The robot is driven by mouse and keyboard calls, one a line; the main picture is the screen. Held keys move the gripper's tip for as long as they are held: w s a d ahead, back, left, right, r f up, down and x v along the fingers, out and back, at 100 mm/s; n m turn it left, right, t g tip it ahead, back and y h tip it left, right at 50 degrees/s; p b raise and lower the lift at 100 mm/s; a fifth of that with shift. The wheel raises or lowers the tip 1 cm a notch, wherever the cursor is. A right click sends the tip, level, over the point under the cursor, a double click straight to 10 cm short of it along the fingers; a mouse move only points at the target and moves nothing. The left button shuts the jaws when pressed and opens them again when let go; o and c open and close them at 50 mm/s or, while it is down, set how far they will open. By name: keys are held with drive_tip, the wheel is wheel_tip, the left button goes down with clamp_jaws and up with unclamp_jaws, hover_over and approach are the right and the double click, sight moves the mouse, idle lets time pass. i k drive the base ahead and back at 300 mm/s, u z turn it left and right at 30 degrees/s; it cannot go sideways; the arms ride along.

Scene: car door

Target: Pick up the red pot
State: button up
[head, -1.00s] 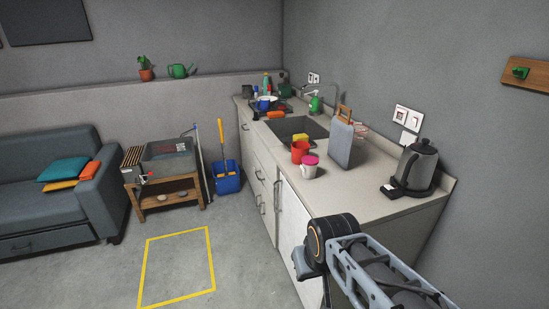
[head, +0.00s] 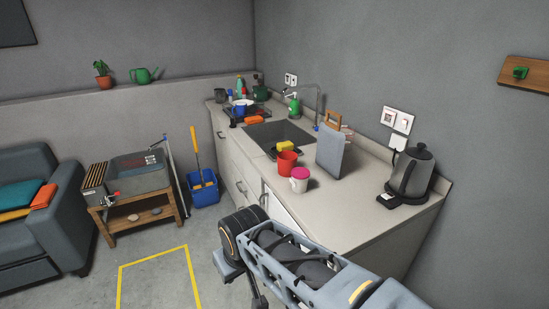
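A red cup-like pot (head: 287,163) stands upright on the kitchen counter, just in front of the sink. A white cup with a pink top (head: 300,179) stands close in front of it, slightly to the right, and covers a little of its lower side. A small reddish-brown plant pot (head: 105,83) with a green plant stands on the ledge at the back left. My arm reaches in from the bottom right, over the near side of the counter, with its joint left of the cups. My gripper is not in view, so whether it is open or shut does not show.
The counter (head: 350,215) is bare in front of the cups. A grey board (head: 331,150) stands right of them, and a kettle (head: 411,172) farther right. A blue bucket (head: 203,188) stands on the floor.

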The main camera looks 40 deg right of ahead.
sight(287, 164)
drive_tip(key=i, duration=3.7)
drive_tip(key=z, duration=3.65)
